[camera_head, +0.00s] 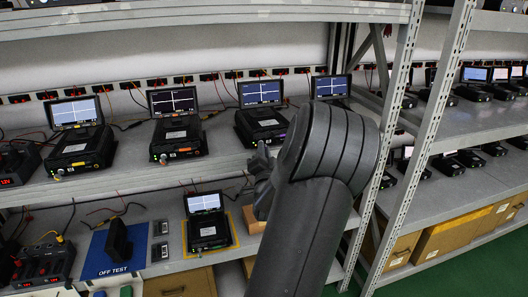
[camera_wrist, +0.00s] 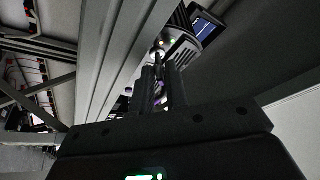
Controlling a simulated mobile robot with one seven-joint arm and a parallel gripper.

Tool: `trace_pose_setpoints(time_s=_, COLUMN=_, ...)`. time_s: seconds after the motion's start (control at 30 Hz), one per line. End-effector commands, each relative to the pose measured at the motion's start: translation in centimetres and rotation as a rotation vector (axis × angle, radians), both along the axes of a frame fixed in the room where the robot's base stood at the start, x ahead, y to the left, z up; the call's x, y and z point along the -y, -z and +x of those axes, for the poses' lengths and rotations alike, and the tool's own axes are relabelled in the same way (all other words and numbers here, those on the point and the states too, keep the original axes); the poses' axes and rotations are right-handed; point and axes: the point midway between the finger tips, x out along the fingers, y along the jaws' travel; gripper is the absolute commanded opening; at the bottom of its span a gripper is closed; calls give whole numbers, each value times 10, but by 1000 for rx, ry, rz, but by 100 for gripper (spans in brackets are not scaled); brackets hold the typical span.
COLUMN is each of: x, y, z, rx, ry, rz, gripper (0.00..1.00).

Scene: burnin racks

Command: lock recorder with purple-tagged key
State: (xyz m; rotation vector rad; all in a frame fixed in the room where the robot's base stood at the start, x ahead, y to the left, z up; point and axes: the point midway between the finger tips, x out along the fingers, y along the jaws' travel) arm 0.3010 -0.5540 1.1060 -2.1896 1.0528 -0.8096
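A black recorder (camera_head: 262,124) with a lit screen stands on the upper shelf in the head view, just left of my arm. I cannot tell whether the key touches the lock.
More recorders (camera_head: 178,138) with lit screens stand to the left on the same shelf. The lower shelf holds a recorder (camera_head: 208,228) in a yellow outline and a blue "OFF TEST" mat (camera_head: 100,268). A perforated rack post (camera_head: 392,150) stands right of my arm.

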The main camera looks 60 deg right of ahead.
Motion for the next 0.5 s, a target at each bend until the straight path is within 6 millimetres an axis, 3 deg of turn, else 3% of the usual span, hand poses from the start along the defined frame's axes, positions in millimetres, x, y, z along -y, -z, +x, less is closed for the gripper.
trace_pose_setpoints(time_s=0.23, x=1, y=0, z=0, rx=-1, ry=0, rz=-1, gripper=14)
trace_pose_setpoints(time_s=0.4, x=1, y=0, z=0, rx=-1, ry=1, rz=0, gripper=0)
trace_pose_setpoints(time_s=0.5, x=1, y=0, z=0, rx=-1, ry=1, rz=0, gripper=0)
